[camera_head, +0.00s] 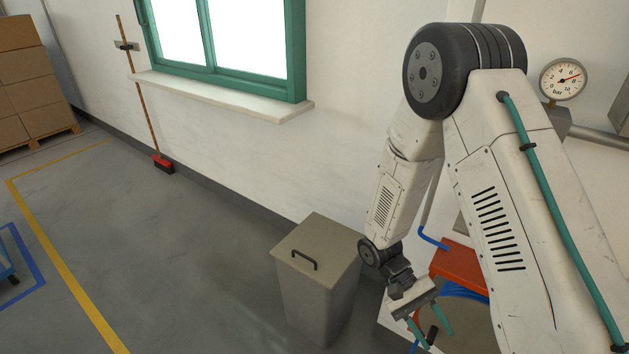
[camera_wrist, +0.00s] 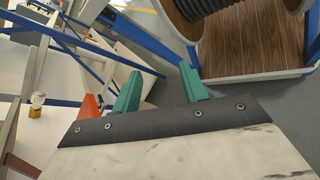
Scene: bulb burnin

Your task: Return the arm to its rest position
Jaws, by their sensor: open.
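My arm is white with black joints and reaches down on the right of the head view. My gripper (camera_head: 431,337) hangs low at the end of the arm, near the bottom edge and right of the grey bin. In the wrist view my gripper (camera_wrist: 158,88) shows two green fingers held apart with nothing between them. The fingers point away from the camera, over a blue frame and a wooden-decked platform. No object is held.
A grey lidded bin (camera_head: 317,282) stands left of my gripper. A red-orange box (camera_head: 460,262) is partly hidden behind my arm. A pressure gauge (camera_head: 562,79) is on the wall. A bulb-like object (camera_wrist: 37,100) shows in the wrist view.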

